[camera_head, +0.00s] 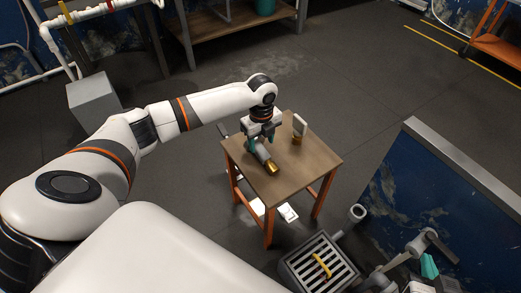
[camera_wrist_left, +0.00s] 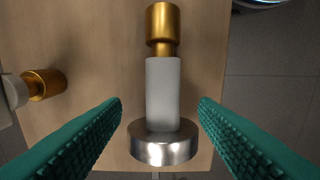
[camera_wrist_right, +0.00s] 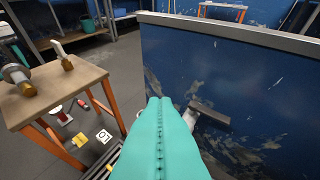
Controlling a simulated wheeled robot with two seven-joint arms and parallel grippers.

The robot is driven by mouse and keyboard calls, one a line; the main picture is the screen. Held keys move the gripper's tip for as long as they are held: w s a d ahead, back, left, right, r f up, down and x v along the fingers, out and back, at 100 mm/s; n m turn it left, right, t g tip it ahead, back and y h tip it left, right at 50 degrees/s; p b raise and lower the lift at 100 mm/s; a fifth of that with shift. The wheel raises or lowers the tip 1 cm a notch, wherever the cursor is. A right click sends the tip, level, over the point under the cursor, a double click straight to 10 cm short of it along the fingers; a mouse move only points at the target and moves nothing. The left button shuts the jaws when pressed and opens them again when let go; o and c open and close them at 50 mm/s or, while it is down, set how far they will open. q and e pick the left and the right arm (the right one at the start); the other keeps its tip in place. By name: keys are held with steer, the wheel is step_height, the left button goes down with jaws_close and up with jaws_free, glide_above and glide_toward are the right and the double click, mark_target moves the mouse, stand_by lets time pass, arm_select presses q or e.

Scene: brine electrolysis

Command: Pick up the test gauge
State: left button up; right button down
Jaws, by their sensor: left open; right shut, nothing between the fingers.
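A gauge-like piece with a grey stem (camera_wrist_left: 163,92), a gold tip and a round silver base lies on the small wooden table; it also shows in the head view (camera_head: 262,157). My left gripper (camera_head: 261,142) is open above it. In the left wrist view its teal fingers (camera_wrist_left: 160,125) stand on either side of the silver base, with gaps on both sides. A second white-and-gold piece (camera_head: 299,128) is on the table to the right in the head view. I cannot tell which is the test gauge. My right gripper (camera_wrist_right: 160,125) is shut and empty, away from the table.
The wooden table (camera_head: 310,168) has orange legs, with cards (camera_head: 288,213) on the floor below. A slotted grate (camera_head: 318,268) with a yellow handle is in front. A blue panel (camera_head: 420,190) stands at right.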

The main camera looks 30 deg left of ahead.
mark_target(260, 148)
arm_select(q)
step_height(260, 148, down, 4)
steer(key=shift+s+a+r+b, duration=0.1)
steer(key=shift+s+r+b, duration=0.05)
steer(key=shift+b, duration=0.6)
steer(key=shift+f, duration=0.25)
arm_select(e)
step_height(260, 148, up, 7)
steer(key=w+a+t+y, duration=0.1)
steer(key=w+t, duration=0.1)
steer(key=t, duration=0.3)
steer(key=shift+w+a+f+y, duration=0.2)
steer(key=shift+w+a+y, duration=0.1)
steer(key=shift+w+a, duration=0.1)
arm_select(q)
steer(key=shift+c, duration=0.4)
steer(key=c, duration=1.1)
steer(key=shift+o, duration=0.2)
steer(key=shift+r, duration=0.1)
